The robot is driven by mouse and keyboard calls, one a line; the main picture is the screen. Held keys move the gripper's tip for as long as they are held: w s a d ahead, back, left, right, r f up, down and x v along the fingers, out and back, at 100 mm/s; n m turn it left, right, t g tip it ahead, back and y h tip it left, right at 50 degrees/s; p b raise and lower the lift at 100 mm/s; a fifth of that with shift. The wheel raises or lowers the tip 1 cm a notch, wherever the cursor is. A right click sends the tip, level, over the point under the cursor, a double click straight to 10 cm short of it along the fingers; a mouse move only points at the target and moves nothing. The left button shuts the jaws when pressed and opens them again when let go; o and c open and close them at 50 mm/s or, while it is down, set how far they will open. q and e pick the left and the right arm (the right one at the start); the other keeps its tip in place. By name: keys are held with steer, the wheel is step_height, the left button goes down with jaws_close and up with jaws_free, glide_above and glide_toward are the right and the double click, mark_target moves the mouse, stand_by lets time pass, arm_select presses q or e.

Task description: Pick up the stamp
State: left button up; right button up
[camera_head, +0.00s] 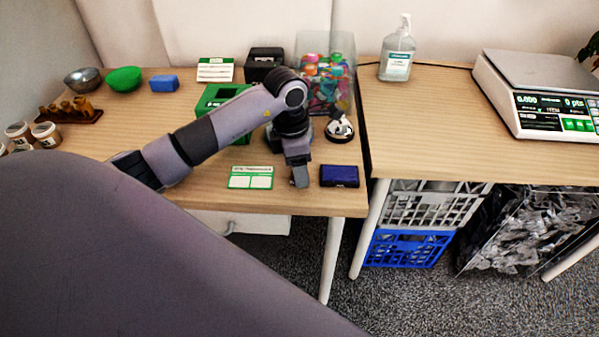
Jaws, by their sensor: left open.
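My left gripper (299,178) points down at the front of the left table, between a green-and-white card (251,177) and a dark blue pad (339,176). Its fingers are seen edge-on, with nothing clearly held between them. I cannot make out a stamp with certainty; one may be hidden behind the gripper. Small brown wooden pieces (68,107) stand on a dark rack at the far left, too small to identify. My right gripper is not in view.
A silver bell (339,129) and a clear bin of colourful items (338,60) stand behind the gripper. A green box (212,98) is partly behind my arm. A sanitizer bottle (397,55) and scale (545,100) stand on the right table (430,130). A gap separates the tables.

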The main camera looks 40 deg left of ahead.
arm_select(q)
jaws_close()
steer(key=shift+r, duration=0.1)
step_height(320, 180, up, 20)
steer(key=p, duration=0.2)
stand_by(0.4)
steer(key=c, duration=0.7)
jaws_free()
steer(key=shift+c, duration=1.6)
steer(key=shift+o, duration=0.5)
